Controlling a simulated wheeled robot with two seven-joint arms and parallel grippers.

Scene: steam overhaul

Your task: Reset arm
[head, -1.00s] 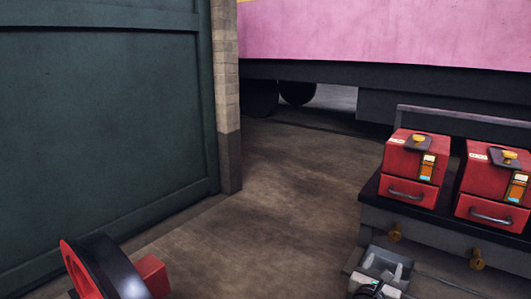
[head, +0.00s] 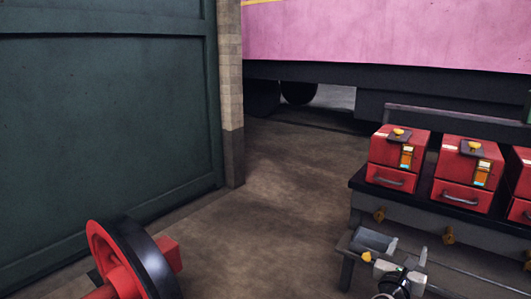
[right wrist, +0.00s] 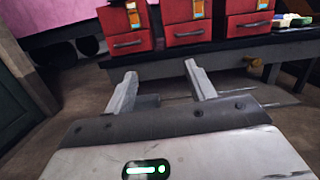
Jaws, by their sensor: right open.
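My right gripper (head: 408,250) is at the lower right of the head view, in front of the dark bench with the red boxes. In the right wrist view its two grey fingers (right wrist: 160,72) stand wide apart with nothing between them. The fingers point towards the bench front, below the boxes. My left gripper is in neither view.
Red boxes (head: 398,160) with handles stand in a row on the dark bench (head: 362,200). A red and black wheel (head: 150,262) is at the lower left. A green wall panel (head: 110,120) fills the left. Brown floor (head: 275,225) between is clear.

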